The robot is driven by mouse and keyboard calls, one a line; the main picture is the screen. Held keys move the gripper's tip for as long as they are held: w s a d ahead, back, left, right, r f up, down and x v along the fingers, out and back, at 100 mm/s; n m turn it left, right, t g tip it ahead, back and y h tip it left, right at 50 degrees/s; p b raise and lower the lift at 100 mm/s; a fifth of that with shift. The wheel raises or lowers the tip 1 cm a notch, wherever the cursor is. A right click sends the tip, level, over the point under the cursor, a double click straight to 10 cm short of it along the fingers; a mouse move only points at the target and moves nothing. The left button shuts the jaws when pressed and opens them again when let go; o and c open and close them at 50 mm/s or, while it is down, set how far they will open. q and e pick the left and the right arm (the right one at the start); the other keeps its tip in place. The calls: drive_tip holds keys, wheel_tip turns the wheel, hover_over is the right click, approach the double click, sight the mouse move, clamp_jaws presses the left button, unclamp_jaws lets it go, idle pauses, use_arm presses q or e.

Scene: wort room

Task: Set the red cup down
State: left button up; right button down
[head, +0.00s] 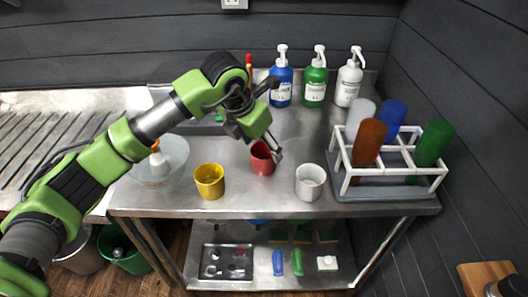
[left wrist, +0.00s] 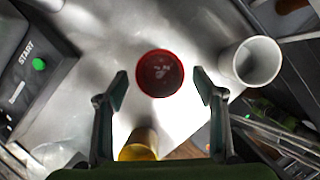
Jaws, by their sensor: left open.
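The red cup (head: 262,160) stands upright on the metal table, between the yellow cup (head: 209,182) and the white cup (head: 310,183) and a little behind them. My left gripper (head: 269,146) is open at the red cup, reaching down from above. In the left wrist view the red cup (left wrist: 160,73) lies between the two spread fingertips (left wrist: 161,88), with a gap showing on each side. Part of the cup's rim is hidden by the gripper in the head view. My right gripper is not in view.
A white rack (head: 391,185) with coloured tumblers stands at the right. Pump bottles (head: 314,84) line the back. A glass bowl (head: 160,172) is at the left. A dark box with a START label (left wrist: 37,75) shows in the left wrist view. The table's front strip is bare.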

use_arm(q)
drive_tip(key=b+v, duration=0.1)
drive_tip(key=v, duration=0.7)
drive_tip(key=shift+r, duration=0.25)
drive_tip(key=shift+s+a+f, duration=0.1)
drive_tip(key=shift+s, duration=0.1)
